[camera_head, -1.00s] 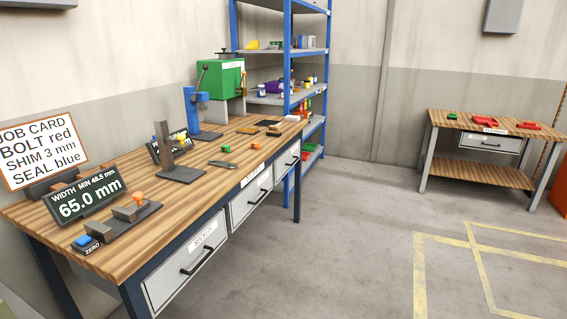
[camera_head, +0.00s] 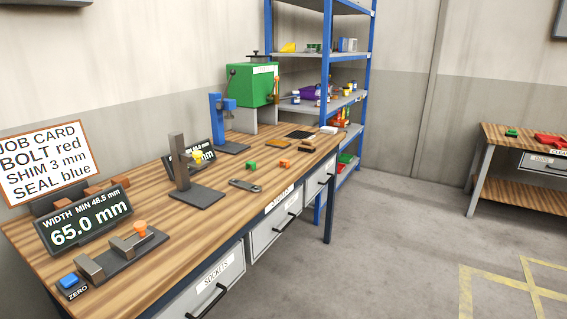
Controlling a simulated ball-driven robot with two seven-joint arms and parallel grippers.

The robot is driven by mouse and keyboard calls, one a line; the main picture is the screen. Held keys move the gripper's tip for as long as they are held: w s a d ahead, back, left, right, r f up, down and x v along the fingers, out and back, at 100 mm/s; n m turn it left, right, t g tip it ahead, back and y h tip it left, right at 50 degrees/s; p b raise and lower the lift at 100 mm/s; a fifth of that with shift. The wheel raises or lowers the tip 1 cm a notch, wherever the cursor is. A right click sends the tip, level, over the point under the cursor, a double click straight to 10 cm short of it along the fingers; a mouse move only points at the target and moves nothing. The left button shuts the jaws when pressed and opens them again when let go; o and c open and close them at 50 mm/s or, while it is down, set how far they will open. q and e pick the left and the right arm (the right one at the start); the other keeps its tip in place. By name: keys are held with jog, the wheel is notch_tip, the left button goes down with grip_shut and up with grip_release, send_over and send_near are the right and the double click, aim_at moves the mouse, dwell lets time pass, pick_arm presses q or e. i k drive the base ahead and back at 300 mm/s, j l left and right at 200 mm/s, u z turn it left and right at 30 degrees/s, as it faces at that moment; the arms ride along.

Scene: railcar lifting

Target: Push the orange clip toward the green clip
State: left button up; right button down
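A small orange clip (camera_head: 285,163) lies on the wooden workbench (camera_head: 232,207) near its front edge, to the right of the middle. A small green clip (camera_head: 252,166) lies a short way to its left, with bare wood between them. A dark grey flat tool (camera_head: 245,185) lies just in front of the green clip. Neither of my grippers is in view.
A dark stand (camera_head: 184,172) rises left of the clips. A gauge with an orange knob (camera_head: 140,227) sits at the near left beside a 65.0 mm display (camera_head: 84,219). A blue press (camera_head: 222,118) and green machine (camera_head: 252,86) stand behind. Open floor lies right.

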aim_at(281, 161)
jog(key=i+l+u, duration=0.1)
jog(key=u, duration=0.95)
jog(key=i+l+u, duration=0.15)
jog(key=l+u, duration=0.2)
jog(key=i+l+u, duration=0.15)
jog(key=l+u, duration=0.2)
jog(key=l, duration=0.2)
jog(key=l+u, duration=0.35)
jog(key=l, duration=0.15)
